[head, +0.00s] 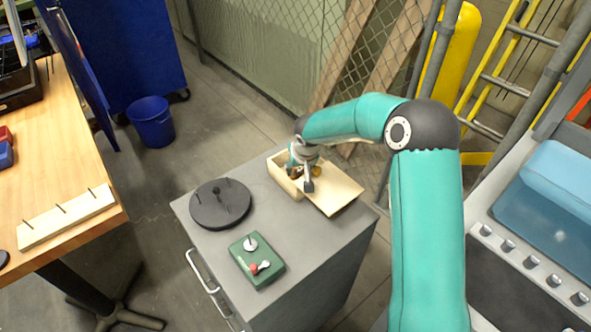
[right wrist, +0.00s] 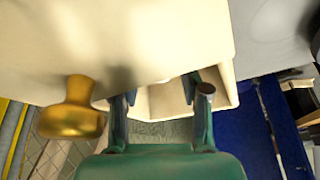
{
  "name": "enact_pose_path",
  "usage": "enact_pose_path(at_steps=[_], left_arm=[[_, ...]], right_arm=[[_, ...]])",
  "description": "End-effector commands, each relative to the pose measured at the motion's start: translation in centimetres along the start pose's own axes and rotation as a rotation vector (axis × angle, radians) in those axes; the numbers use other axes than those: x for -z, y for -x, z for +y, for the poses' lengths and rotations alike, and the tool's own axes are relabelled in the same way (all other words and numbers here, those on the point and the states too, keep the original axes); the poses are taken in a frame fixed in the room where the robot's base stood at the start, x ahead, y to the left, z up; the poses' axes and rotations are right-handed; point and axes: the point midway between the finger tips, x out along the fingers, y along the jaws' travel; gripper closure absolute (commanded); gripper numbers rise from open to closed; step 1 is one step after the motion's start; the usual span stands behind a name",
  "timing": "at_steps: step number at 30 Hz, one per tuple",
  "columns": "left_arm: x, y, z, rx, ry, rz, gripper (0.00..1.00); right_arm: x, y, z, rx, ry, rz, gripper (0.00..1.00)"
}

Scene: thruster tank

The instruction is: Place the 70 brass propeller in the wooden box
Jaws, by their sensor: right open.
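The pale wooden box (head: 281,181) stands at the back of the grey cabinet, with its flat lid (head: 335,192) lying askew to the right and leaving part of the box uncovered. A brass, knob-shaped piece (right wrist: 72,112) shows at left in the right wrist view, and as a small brass patch (head: 316,172) beside the gripper in the head view. I cannot tell whether it is the propeller or a knob. My right gripper (right wrist: 165,93) is open at the box, its fingers apart near the box's edge. The box's inside is mostly hidden. My left gripper is out of view.
A black disc with pegs (head: 220,203) and a green control box (head: 257,262) with a red knob share the cabinet top (head: 215,250). A wooden bench (head: 85,160) with a pegged strip (head: 66,217) is at left. A water tank (head: 545,215) is at right.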

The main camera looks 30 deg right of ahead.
Motion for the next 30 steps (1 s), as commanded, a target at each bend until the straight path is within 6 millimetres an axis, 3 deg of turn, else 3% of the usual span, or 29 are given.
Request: enact_pose_path(at_steps=[7,21,30], left_arm=[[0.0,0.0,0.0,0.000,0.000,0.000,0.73],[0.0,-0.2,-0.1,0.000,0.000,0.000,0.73],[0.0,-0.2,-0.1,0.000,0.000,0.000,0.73]], right_arm=[[0.1,1.2,-0.1,0.000,0.001,0.002,0.54],[0.1,9.9,-0.1,0.001,0.000,0.004,0.54],[0.0,12.0,0.0,0.000,0.001,-0.001,0.54]])
